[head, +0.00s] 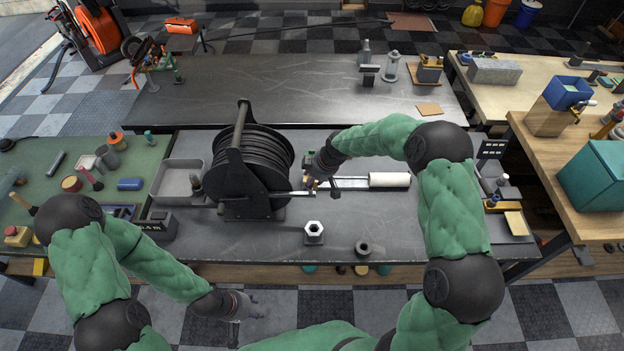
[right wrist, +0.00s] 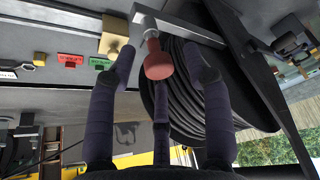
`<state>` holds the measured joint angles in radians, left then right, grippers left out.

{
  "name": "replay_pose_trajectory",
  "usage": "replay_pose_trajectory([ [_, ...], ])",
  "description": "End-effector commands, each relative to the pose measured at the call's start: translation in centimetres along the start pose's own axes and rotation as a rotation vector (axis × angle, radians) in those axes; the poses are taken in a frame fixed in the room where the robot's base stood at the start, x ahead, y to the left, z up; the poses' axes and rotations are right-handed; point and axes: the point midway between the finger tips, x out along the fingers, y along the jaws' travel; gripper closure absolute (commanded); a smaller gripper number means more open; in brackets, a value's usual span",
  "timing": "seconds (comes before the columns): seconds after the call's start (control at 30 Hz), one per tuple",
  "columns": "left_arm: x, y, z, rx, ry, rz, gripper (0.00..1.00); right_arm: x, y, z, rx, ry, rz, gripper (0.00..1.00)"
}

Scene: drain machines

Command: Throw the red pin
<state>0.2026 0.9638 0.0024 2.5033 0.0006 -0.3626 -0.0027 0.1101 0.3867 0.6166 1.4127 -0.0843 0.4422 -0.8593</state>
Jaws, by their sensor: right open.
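In the right wrist view the red pin (right wrist: 157,63) hangs on a silver stem at the end of a metal bar (right wrist: 178,24) beside the black reel. My right gripper (right wrist: 158,58) is open. Its fingers stand on both sides of the red pin with visible gaps. In the head view my right gripper (head: 318,172) is at the right side of the reel (head: 258,165), by the end of the reel's crank bar, and the pin is mostly hidden there. My left gripper (head: 242,306) is low over the checkered floor in front of the bench, away from the reel; its opening is unclear.
The reel stands on the grey workbench (head: 390,235). A white roller (head: 389,180) lies right of my right gripper. A hex nut on a stand (head: 314,232) and a small black ring (head: 363,248) are nearer the front edge. A grey tray (head: 178,180) is left of the reel.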

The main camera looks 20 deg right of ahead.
Motion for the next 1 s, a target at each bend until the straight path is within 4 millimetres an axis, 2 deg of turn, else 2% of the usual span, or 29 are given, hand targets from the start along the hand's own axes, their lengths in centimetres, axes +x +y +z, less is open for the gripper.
replay_pose_trajectory([
  [0.03, 0.0, 0.0, 0.0, 0.0, 0.0, 0.0, 0.6, 0.0, 0.0, 0.0, 0.0, 0.0, 0.0, 0.5],
  [0.2, 0.0, 0.0, 0.0, 0.0, 0.0, 0.0, 0.6, 0.0, 0.0, 0.0, 0.0, 0.0, 0.0, 0.98],
  [0.23, 0.0, 0.0, 0.0, 0.0, 0.0, 0.0, 0.6, 0.0, 0.0, 0.0, 0.0, 0.0, 0.0, 1.0],
  [0.57, 0.1, -0.1, 0.0, 0.0, 0.0, 0.0, 0.6, 0.2, 0.0, 0.0, 0.0, 0.001, 0.0, 1.0],
  [0.83, 2.0, -0.7, -0.1, 0.0, 0.0, 0.0, 0.6, 2.8, -0.1, 1.0, 0.001, 0.002, 0.0, 1.0],
  [1.0, 2.2, -0.8, -0.1, 0.0, 0.0, 0.0, 0.6, 3.2, -0.1, 1.2, 0.0, 0.002, 0.0, 1.0],
])
